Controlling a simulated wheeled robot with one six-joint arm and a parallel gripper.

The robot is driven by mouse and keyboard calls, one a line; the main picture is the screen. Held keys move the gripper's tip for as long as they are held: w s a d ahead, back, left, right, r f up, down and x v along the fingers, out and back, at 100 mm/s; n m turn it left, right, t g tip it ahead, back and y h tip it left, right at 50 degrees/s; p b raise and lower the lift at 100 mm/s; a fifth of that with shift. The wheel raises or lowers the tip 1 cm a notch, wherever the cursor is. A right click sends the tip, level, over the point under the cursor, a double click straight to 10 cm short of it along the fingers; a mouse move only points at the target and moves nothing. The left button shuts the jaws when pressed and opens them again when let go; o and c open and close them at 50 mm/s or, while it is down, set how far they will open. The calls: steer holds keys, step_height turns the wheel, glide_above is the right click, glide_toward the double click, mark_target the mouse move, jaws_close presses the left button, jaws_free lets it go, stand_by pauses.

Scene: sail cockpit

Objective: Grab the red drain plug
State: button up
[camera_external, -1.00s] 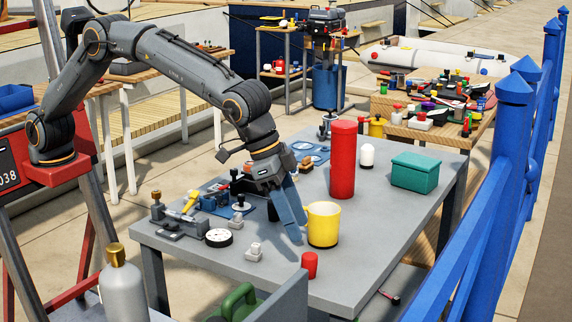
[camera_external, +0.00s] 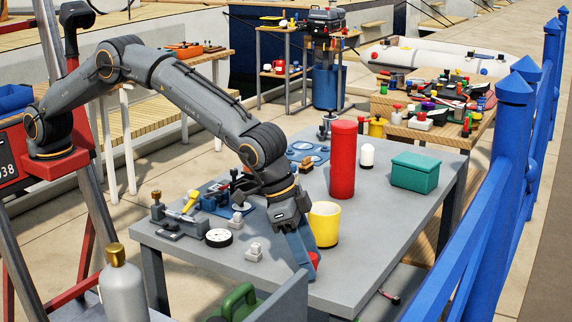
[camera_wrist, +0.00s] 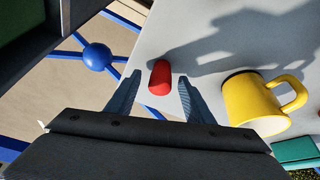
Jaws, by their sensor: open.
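The red drain plug (camera_external: 313,259) is a small red cylinder near the front edge of the grey table (camera_external: 210,262). In the external view my gripper hides most of it. In the wrist view the red plug (camera_wrist: 160,78) shows whole, between the tips of my two blue-grey fingers. My gripper (camera_wrist: 158,86) is open, with a gap on each side of the plug. In the external view my gripper (camera_external: 306,262) points down at the plug, just left of the yellow mug (camera_external: 324,226).
The yellow mug (camera_wrist: 252,102) stands close to the right of my gripper. A tall red cylinder (camera_external: 342,160) and a green box (camera_external: 415,170) stand farther back. A white-faced gauge (camera_external: 219,238) and small fittings (camera_external: 254,252) lie to the left. The table edge is near the plug.

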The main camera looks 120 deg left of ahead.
steer(key=c, duration=1.1)
